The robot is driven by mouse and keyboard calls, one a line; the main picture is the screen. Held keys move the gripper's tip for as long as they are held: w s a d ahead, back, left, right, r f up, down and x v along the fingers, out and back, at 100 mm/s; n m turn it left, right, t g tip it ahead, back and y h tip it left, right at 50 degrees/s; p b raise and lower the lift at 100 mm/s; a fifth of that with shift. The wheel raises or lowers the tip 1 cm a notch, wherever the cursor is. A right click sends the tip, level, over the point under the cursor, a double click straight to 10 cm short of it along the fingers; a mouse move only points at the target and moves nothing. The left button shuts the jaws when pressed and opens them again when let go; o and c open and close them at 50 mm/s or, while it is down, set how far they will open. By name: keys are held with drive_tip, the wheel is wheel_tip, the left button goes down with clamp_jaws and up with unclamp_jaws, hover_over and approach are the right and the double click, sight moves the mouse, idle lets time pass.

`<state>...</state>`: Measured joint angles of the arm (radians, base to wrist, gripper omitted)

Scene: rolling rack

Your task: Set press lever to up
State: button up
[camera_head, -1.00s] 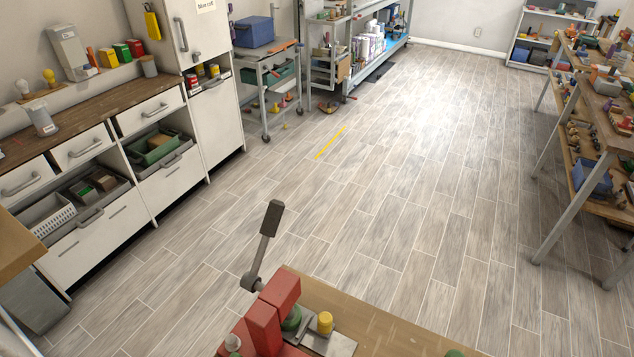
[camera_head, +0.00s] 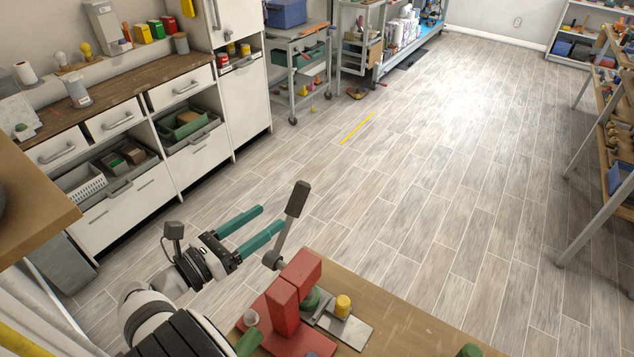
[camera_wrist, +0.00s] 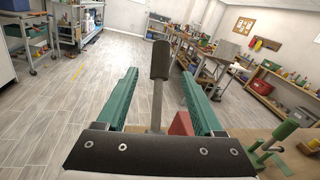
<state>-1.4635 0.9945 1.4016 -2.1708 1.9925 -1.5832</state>
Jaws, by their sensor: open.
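The press lever (camera_head: 289,222) is a grey metal rod with a dark handle. It rises from a pivot at the left side of the red press (camera_head: 290,297) and leans slightly right at its top. My gripper (camera_head: 254,224) has two teal fingers, open and empty, just left of the lever. One fingertip is close to the rod; I cannot tell whether they touch. In the wrist view the lever's dark handle (camera_wrist: 159,60) stands upright between the two teal fingers. A red corner of the press shows beside the right finger.
The press stands on a wooden table (camera_head: 400,316) with a yellow-topped part (camera_head: 343,305) on a metal plate and green items. Another wooden surface (camera_head: 30,205) is at the left edge. White cabinets (camera_head: 140,205) stand behind. The floor beyond the lever is clear.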

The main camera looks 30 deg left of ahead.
sight(309, 190)
drive_tip(key=w, duration=0.4)
drive_tip(key=w+d, duration=0.1)
drive_tip(key=w, duration=0.3)
drive_tip(key=w+d, duration=0.1)
drive_tip(key=w, duration=0.3)
drive_tip(key=shift+d, duration=0.2)
drive_tip(key=shift+c, duration=0.3)
clamp_jaws()
idle(0.4)
